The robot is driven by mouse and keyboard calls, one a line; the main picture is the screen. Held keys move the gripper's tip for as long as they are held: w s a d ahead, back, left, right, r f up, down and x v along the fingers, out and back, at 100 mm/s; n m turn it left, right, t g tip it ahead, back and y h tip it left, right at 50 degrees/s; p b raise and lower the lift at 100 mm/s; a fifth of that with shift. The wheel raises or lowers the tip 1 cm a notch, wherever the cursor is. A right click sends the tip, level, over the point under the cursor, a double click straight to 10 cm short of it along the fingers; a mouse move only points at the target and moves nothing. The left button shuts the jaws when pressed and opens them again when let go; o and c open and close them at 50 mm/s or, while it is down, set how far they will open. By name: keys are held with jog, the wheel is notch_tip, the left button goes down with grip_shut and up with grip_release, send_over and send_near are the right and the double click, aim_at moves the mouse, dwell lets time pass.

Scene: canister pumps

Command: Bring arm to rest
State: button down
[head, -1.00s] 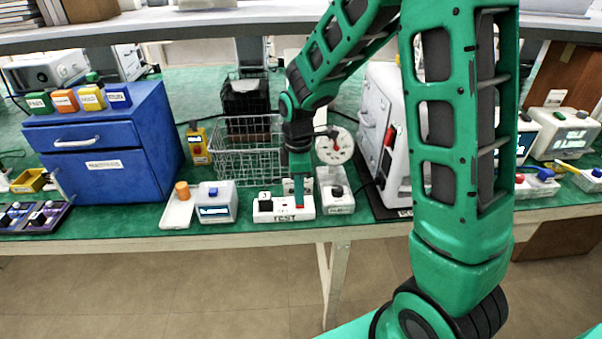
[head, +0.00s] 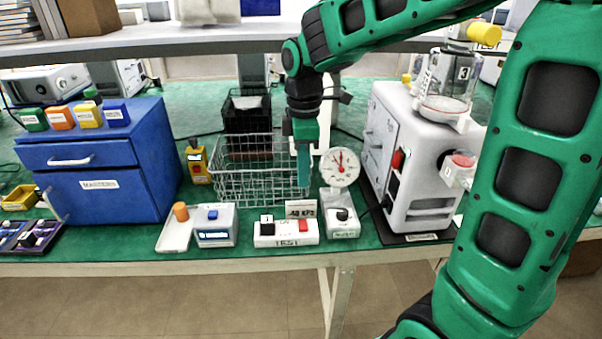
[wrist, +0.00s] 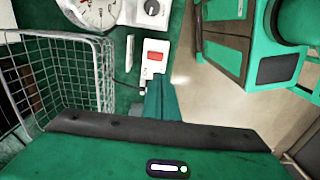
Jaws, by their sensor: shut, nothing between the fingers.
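My gripper (head: 303,180) points down above the bench, just in front of the wire basket's right side. Its fingers are shut with nothing between them. It hangs above and behind the white TEST box (head: 285,233), clear of it. That box has a black switch and a red button. In the wrist view my gripper (wrist: 158,100) shows at the centre, with the red button (wrist: 155,56) beyond it. My green arm arches across the right of the head view and hides part of the bench there.
A wire basket (head: 240,187) stands left of my gripper. A dial gauge (head: 340,167) and a knob box (head: 341,215) are close on the right. A white pump machine (head: 405,165) carrying a clear canister (head: 447,82) stands further right. A blue drawer cabinet (head: 95,160) is left. A shelf (head: 170,38) runs above.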

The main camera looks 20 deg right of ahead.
aim_at(303, 221)
dwell(0.4)
